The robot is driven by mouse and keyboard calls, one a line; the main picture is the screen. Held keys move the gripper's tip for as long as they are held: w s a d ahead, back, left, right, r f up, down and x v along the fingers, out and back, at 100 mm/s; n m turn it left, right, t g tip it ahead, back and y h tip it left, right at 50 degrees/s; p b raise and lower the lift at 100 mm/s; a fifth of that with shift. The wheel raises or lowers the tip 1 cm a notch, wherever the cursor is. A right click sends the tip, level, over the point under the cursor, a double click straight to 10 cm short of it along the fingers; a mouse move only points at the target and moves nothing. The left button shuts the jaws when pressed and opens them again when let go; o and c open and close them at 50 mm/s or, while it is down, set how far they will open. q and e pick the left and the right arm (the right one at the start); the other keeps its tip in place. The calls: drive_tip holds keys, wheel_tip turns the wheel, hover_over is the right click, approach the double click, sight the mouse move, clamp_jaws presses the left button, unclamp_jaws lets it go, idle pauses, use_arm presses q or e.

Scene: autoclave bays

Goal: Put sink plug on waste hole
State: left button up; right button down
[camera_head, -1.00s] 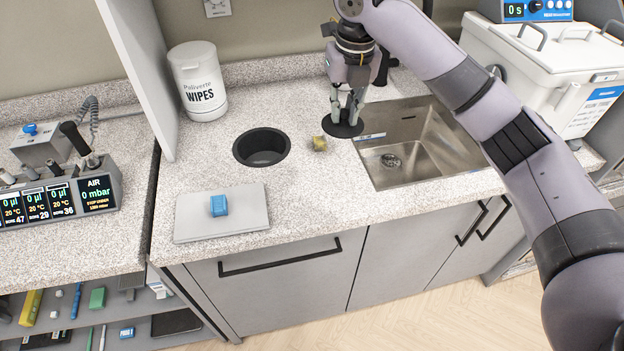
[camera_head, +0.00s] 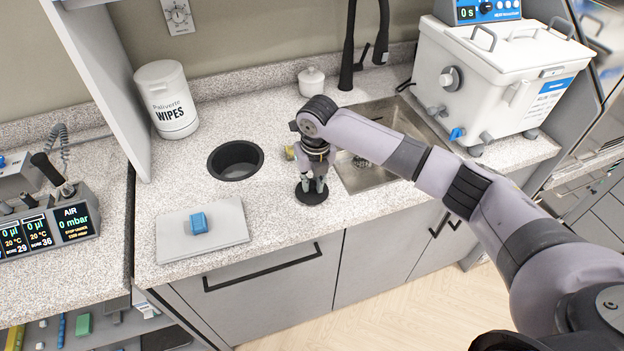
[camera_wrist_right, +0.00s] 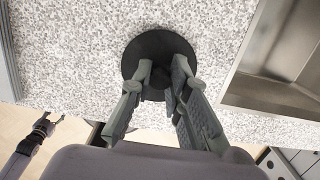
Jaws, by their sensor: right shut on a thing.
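The sink plug (camera_head: 312,196) is a flat black disc with a raised grip in its middle. My right gripper (camera_head: 316,186) is shut on that grip and points down. In the right wrist view the plug (camera_wrist_right: 135,68) lies flat between the fingertips (camera_wrist_right: 158,88); I cannot tell whether it touches the counter. The plug is near the counter's front edge, left of the sink. The waste hole (camera_head: 236,160) is a round black-rimmed opening in the counter, left of and behind the plug. A dark gripper, seemingly my left (camera_wrist_right: 45,128), shows small in the right wrist view.
A yellowish sponge (camera_head: 290,152) sits behind my right gripper. The steel sink (camera_head: 366,176) is partly behind my arm. A grey board (camera_head: 222,238) with a blue block (camera_head: 199,223) lies front left. The wipes tub (camera_head: 170,105) and white lidded jar (camera_head: 311,82) stand behind.

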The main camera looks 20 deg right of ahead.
sight(314, 194)
drive_tip(key=shift+f, duration=0.2)
drive_tip(key=shift+f, duration=0.2)
drive_tip(key=c, duration=1.5)
unclamp_jaws()
drive_tip(key=shift+c, duration=0.2)
drive_tip(key=shift+r, duration=0.25)
wheel_tip(314, 194, up, 12)
drive_tip(key=s+b, duration=0.1)
drive_tip(key=b, duration=0.1)
drive_tip(key=shift+s, duration=0.2)
drive_tip(key=shift+d+f, duration=0.1)
